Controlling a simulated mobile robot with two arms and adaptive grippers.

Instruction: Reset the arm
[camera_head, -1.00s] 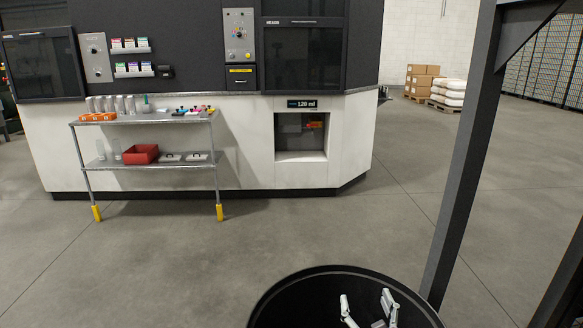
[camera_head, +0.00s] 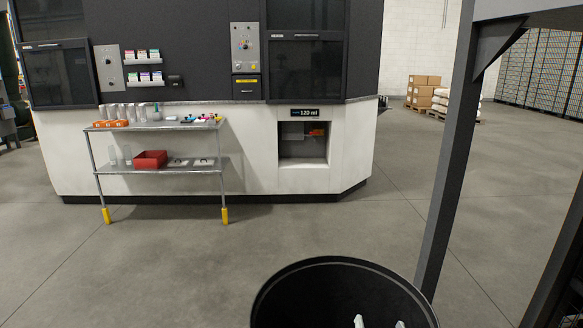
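The white fingertips of one gripper (camera_head: 380,323), which I take to be my right, show at the bottom edge. They stand apart with nothing visible between them, so it looks open. They appear over or inside the mouth of a round black bin (camera_head: 271,288); the depth is hard to tell. The rest of this gripper and its arm are below the picture. My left gripper and arm are not in view.
A two-level metal cart (camera_head: 160,171) holds clear cylinders, orange items and a red box (camera_head: 150,160). Behind it is the printing machine (camera_head: 250,160) with a "120 ml" opening. A dark post (camera_head: 445,160) rises beside the bin. The floor between is clear.

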